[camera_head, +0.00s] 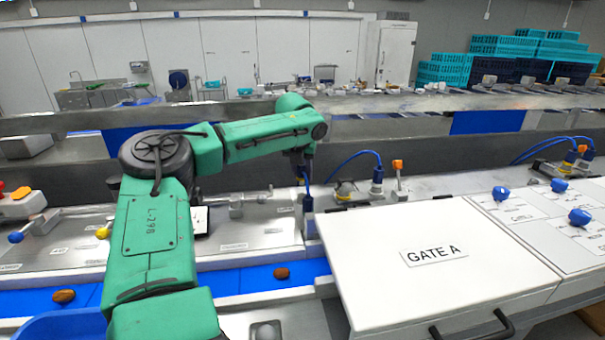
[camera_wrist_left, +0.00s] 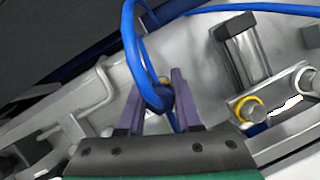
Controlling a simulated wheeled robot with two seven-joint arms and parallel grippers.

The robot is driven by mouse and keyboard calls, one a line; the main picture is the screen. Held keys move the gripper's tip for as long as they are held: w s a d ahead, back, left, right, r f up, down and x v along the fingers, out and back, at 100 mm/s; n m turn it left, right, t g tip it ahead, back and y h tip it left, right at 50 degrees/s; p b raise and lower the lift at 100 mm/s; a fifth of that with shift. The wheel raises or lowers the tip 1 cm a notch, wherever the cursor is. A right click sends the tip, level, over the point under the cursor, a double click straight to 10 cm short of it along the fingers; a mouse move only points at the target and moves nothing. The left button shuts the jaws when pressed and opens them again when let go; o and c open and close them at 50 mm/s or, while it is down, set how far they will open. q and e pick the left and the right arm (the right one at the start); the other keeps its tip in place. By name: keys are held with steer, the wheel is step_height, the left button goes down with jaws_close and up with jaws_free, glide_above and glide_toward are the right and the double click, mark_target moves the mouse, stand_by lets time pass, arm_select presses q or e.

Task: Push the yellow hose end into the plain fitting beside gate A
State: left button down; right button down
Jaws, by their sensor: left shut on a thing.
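My left gripper (camera_head: 306,178) points down just left of the white GATE A cover (camera_head: 480,240). In the left wrist view its two purple-grey fingers (camera_wrist_left: 158,108) are shut on a blue hose (camera_wrist_left: 154,92), which loops up and away. A small yellow part (camera_wrist_left: 164,80) shows just behind the hose between the fingers; I cannot tell whether it is the hose end. Right of the fingers is a fitting with a yellow ring (camera_wrist_left: 249,108) beside a grey cylinder (camera_wrist_left: 242,50). I cannot pick out the plain fitting with certainty. My right gripper is not in view.
Behind the cover stand a blue connector (camera_head: 377,178) with a looping hose and an orange connector (camera_head: 398,164). Blue knobs (camera_head: 580,216) sit on the right panel. Dates (camera_head: 282,272) lie on the blue belt (camera_head: 245,280). A metal rail (camera_head: 450,106) runs behind.

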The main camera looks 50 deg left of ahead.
mark_target(303, 195)
arm_select(q)
steer(key=shift+f, duration=0.1)
steer(key=shift+d+f, duration=0.1)
steer(key=shift+f, duration=0.85)
steer(key=shift+f, duration=1.5)
stand_by(1.4)
steer(key=c, duration=1.4)
jaws_free()
steer(key=o, duration=1.2)
